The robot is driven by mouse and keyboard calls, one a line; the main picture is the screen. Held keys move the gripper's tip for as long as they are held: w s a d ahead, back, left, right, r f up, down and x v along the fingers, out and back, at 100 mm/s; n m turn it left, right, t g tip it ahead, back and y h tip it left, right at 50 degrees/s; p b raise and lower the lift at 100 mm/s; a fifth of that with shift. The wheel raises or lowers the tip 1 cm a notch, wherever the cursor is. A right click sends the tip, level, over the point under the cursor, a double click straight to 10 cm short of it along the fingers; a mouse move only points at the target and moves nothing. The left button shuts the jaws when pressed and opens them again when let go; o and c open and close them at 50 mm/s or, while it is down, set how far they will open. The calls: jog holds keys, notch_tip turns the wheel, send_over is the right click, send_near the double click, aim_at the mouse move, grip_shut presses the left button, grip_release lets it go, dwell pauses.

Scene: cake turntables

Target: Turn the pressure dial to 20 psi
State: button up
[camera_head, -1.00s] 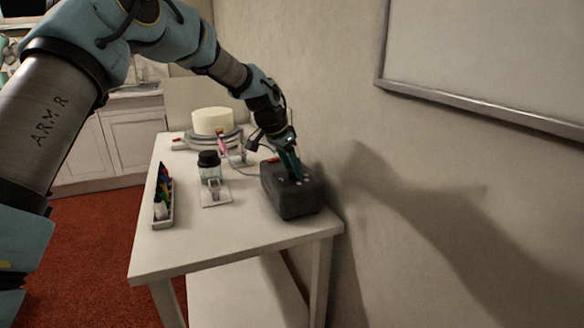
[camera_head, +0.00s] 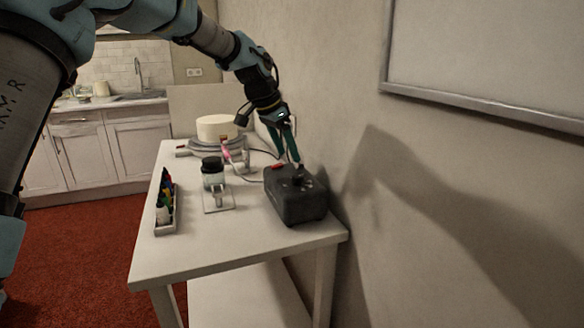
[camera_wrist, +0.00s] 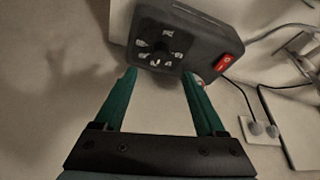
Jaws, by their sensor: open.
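The dark compressor box (camera_head: 297,205) stands at the table's right edge by the wall. Its black pressure dial (camera_head: 299,174) rises from its top; in the wrist view the dial (camera_wrist: 158,46) has several white marks around it, too small and tilted to read. I cannot tell which mark it points to. My gripper (camera_head: 287,159) has two green fingers, spread apart and empty, above the box near the dial. In the wrist view my gripper (camera_wrist: 160,75) has its fingertips at the near edge of the box's face, with the dial beyond them, not between them.
A red switch (camera_wrist: 225,62) sits on the box beside the dial. The white table (camera_head: 190,258) also holds a pen tray (camera_head: 166,208), a dark-lidded jar (camera_head: 212,172), a pink airbrush (camera_head: 227,151) and a cake (camera_head: 216,127). The wall is close on the right.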

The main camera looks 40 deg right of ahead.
jog(key=shift+v, duration=1.25)
jog(key=w+a+f+n+t+y, duration=0.1)
jog(key=w+a+f+n, duration=0.15)
jog(key=a, duration=0.65)
jog(key=w+a+f+n, duration=0.1)
jog(key=w+a+n, duration=0.2)
jog(key=a, duration=0.6)
jog(key=w+a+f+n+t+y, duration=0.1)
jog(key=w+a+f+n, duration=0.15)
jog(key=a, duration=0.65)
jog(key=s+a+f+n, duration=0.1)
jog(key=s+a+n, duration=0.2)
jog(key=a, duration=0.6)
jog(key=s+a+f+n+y, duration=0.1)
jog(key=s+a+f+n, duration=0.1)
jog(key=a, duration=0.7)
jog(key=s+a+f+n+y, duration=0.1)
jog(key=s+a+n, duration=0.4)
jog(key=a, duration=0.4)
jog(key=shift+s+a+f+p, duration=0.35)
jog(key=shift+s+p, duration=0.05)
jog(key=shift+s, duration=0.05)
